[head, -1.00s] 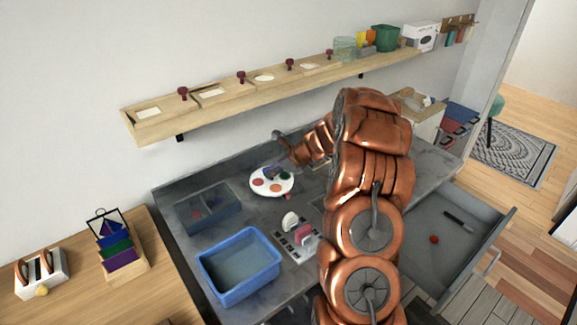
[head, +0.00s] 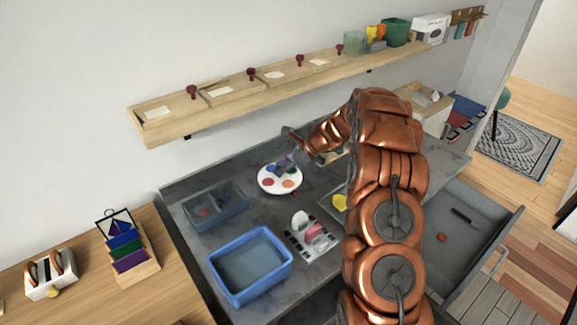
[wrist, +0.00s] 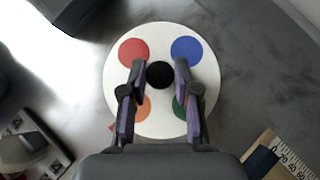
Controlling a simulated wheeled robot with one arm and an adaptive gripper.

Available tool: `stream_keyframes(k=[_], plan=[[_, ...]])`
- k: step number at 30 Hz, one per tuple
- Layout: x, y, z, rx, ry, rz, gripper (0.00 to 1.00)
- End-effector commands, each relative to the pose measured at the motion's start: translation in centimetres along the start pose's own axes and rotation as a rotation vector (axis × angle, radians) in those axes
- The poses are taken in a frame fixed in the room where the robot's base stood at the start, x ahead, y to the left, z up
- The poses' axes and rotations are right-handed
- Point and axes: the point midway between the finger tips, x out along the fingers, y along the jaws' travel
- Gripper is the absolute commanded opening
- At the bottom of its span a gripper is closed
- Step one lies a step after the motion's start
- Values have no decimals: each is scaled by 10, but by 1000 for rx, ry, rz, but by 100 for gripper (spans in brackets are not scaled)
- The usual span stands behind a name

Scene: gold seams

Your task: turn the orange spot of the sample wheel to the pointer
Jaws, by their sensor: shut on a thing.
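The sample wheel (head: 268,191) is a white disc lying flat on the grey worktop; it also shows in the wrist view (wrist: 160,128). Around its black hub (wrist: 160,75) are red (wrist: 134,52), blue (wrist: 186,50), green (wrist: 179,110) and orange (wrist: 143,108) spots. Fingers partly cover the orange and green spots. A small red mark, apparently the pointer (wrist: 112,126), shows at the rim at lower left, roughly in line with the orange spot. My gripper (wrist: 160,70) is over the wheel, its fingers shut on the hub from both sides.
A blue tub (head: 250,286) and a grey divided bin (head: 215,211) stand left of the wheel on the worktop. A white rack (head: 312,238) stands in front. An open drawer (head: 455,245) is at right. A wooden shelf (head: 270,92) runs along the wall behind.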

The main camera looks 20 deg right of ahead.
Motion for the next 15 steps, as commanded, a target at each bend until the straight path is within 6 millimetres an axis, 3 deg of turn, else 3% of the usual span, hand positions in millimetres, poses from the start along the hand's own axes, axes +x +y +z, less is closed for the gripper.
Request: stream_keyframes(k=[12,13,15], plan=[[2,1,0,-4,1,6,0],[2,1,0,-4,1,6,31],[2,1,0,-4,1,5,38]])
